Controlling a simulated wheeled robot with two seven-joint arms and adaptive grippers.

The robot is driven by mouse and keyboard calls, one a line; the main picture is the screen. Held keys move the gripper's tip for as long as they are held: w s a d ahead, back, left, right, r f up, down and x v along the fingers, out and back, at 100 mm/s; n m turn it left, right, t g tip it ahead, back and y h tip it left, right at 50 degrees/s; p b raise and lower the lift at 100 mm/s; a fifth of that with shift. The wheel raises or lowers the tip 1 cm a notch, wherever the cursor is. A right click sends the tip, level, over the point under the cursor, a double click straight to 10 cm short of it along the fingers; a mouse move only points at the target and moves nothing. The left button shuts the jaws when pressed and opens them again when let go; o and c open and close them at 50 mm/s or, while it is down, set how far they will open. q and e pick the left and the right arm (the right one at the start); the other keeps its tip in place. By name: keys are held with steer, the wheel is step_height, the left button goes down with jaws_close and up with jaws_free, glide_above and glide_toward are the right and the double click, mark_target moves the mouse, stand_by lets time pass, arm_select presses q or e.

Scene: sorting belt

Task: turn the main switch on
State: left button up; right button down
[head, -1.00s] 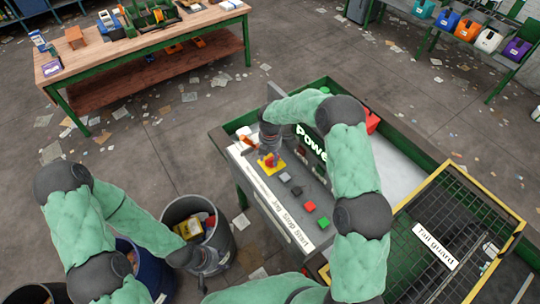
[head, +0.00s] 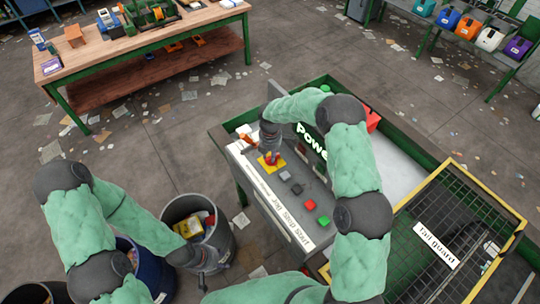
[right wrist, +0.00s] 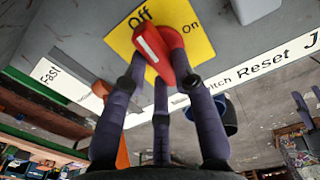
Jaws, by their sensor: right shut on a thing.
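The main switch is a red rotary handle with a white stripe (right wrist: 150,45) on a yellow plate (right wrist: 118,38) marked Off and On. The striped end of the handle lies just below the word Off, tilted away from On. My right gripper (right wrist: 165,75) is shut on the handle, its dark fingers around it; they hide part of it. In the head view the yellow plate (head: 264,168) sits on the grey control panel (head: 262,187), under my right gripper (head: 271,150). My left gripper (head: 206,262) hangs by a grey bin; its fingers are too small to read.
Black, red and green buttons (head: 310,205) run along the panel beside the switch, above a white label strip (head: 285,218). An orange part (right wrist: 122,150) stands near the fingers. The grey bin (head: 228,243) and the tail guard mesh (head: 470,215) flank the panel.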

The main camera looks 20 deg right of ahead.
steer(key=m+b, duration=0.3)
steer(key=shift+w+f, duration=0.1)
steer(key=shift+f, duration=0.15)
steer(key=m+b, duration=0.1)
steer(key=m, duration=0.1)
steer(key=m+b, duration=0.2)
steer(key=shift+d+m, duration=0.2)
steer(key=shift+m, duration=0.1)
steer(key=m+b, duration=0.3)
steer(key=m, duration=0.2)
steer(key=shift+d+r, duration=0.1)
steer(key=shift+d, duration=0.05)
steer(key=shift+d+m+b, duration=0.1)
steer(key=shift+m+b, duration=0.65)
steer(key=shift+m, duration=1.55)
steer(key=c, duration=1)
jaws_free()
steer(key=shift+r, duration=0.1)
steer(key=shift+r, duration=0.1)
step_height(320, 180, up, 12)
steer(key=shift+f, duration=0.1)
